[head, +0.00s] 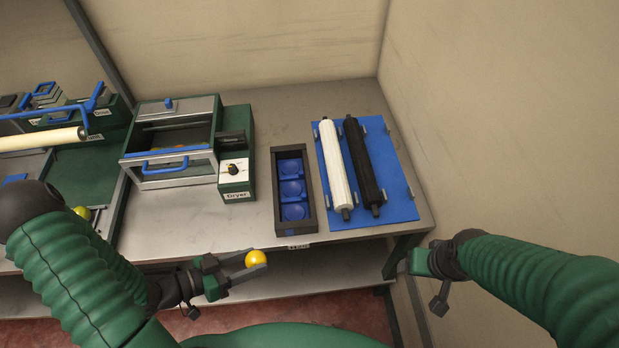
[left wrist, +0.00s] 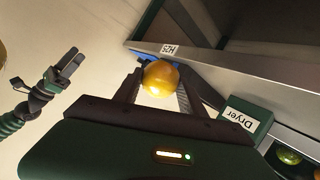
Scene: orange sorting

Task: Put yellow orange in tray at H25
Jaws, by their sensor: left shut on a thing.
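The yellow orange (head: 256,258) is held between the fingertips of my left gripper (head: 252,268), in front of the table's front edge. It also shows in the left wrist view (left wrist: 160,79), between the two fingers. A dark tray (head: 277,205) with several blue round cups stands on the table's front edge, above and right of the orange; the cups look empty. A small label (head: 299,246) is on the edge below it and reads H25 in the left wrist view (left wrist: 168,49).
A dryer (head: 236,170) with a blue-handled front stands left of the tray. A blue board (head: 397,203) with a white roller (head: 335,170) and a black roller (head: 362,165) lies to its right. A yellow-green ball (head: 82,212) is far left. The wall bounds the right.

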